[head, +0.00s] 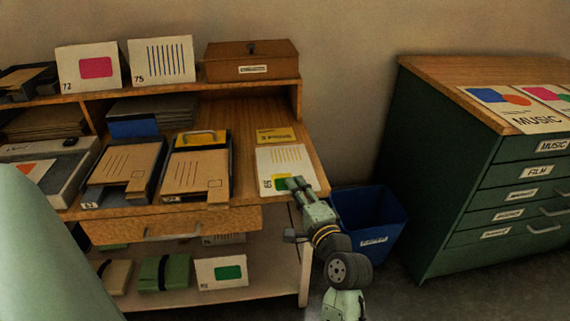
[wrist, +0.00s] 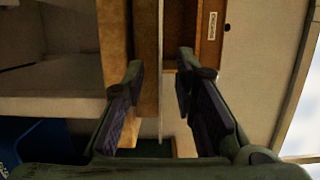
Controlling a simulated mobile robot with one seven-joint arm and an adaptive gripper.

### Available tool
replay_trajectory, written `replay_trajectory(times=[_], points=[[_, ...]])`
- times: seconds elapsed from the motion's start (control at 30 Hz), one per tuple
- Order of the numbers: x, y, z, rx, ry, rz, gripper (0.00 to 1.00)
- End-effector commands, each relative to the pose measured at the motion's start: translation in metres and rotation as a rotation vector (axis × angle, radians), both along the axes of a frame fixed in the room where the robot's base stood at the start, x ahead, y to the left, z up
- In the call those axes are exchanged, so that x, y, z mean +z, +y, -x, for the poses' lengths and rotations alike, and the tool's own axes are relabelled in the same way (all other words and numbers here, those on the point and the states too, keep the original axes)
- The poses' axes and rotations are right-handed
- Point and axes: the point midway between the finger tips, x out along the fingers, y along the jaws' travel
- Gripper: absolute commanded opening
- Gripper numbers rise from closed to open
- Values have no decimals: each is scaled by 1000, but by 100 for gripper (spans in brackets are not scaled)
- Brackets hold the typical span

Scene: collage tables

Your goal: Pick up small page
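My gripper is at the page's front edge. In the wrist view, my gripper (wrist: 160,68) is open, one finger on each side of a thin pale edge (wrist: 160,110) that looks like the page seen edge-on. I cannot tell whether either finger touches it.
Two trays of brown folders (head: 125,165) (head: 197,168) lie left of the page, and a yellow card (head: 276,135) lies behind it. A blue bin (head: 370,215) stands on the floor at the right, beside a green cabinet (head: 440,170). A brown box (wrist: 208,40) shows in the wrist view.

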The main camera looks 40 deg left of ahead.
Motion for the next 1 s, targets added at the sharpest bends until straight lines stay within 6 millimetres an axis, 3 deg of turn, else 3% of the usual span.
replay_trajectory(times=[0.13, 0.4, 0.77, 1.0], points=[[1, 14, -7, 0, 0, -1, 26], [0, 16, -8, -1, 0, 0, 25], [0, 16, -8, -1, -1, 0, 1], [0, 16, -8, -1, -1, 0, 0]])
